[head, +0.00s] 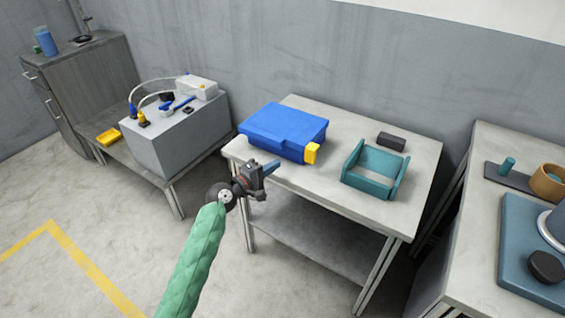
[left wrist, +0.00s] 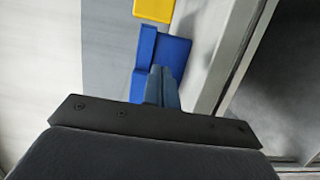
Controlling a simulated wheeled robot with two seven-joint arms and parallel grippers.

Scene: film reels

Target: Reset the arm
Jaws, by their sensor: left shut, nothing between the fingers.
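My left arm, in a green sleeve, reaches up from the bottom of the head view. My left gripper (head: 272,166) is in front of the left edge of the middle table (head: 352,208), near the blue box. Its two blue-grey fingers (left wrist: 162,86) are together and empty in the left wrist view. The blue box (head: 283,130) with a yellow block on its right end lies on the table beyond the gripper; it also shows in the left wrist view (left wrist: 175,52). I cannot tell the exact gap between them. My right gripper is not in view.
A teal open cradle (head: 375,168) and a dark block (head: 391,141) sit on the middle table. A grey box (head: 178,138) with cables stands on a low table at left, beside a yellow tray (head: 109,136). Another table (head: 480,215) is at right. The floor at left is clear.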

